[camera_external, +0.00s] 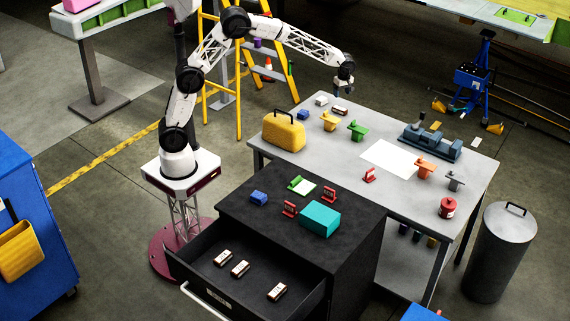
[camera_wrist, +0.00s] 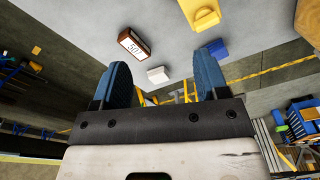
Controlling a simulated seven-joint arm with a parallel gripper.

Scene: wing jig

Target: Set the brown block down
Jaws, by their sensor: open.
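A brown block (camera_external: 340,110) with a white label lies on the grey table (camera_external: 292,150) near its back edge. In the wrist view the brown block (camera_wrist: 133,44) shows a label that seems to read 50. My gripper (camera_external: 345,88) is above the back of the table, over the block's area and apart from it. In the wrist view its two blue fingers (camera_wrist: 162,64) are spread wide with nothing held between them. The block lies beyond the fingertips. Several similar brown blocks (camera_external: 240,268) lie in the open drawer.
A white block (camera_external: 321,101) and a blue block (camera_external: 303,115) lie beside the brown block. Yellow (camera_external: 329,122) and green (camera_external: 357,130) pieces stand nearby. A yellow case (camera_external: 284,132) is at the table's left; a white sheet (camera_external: 390,158) lies mid-table.

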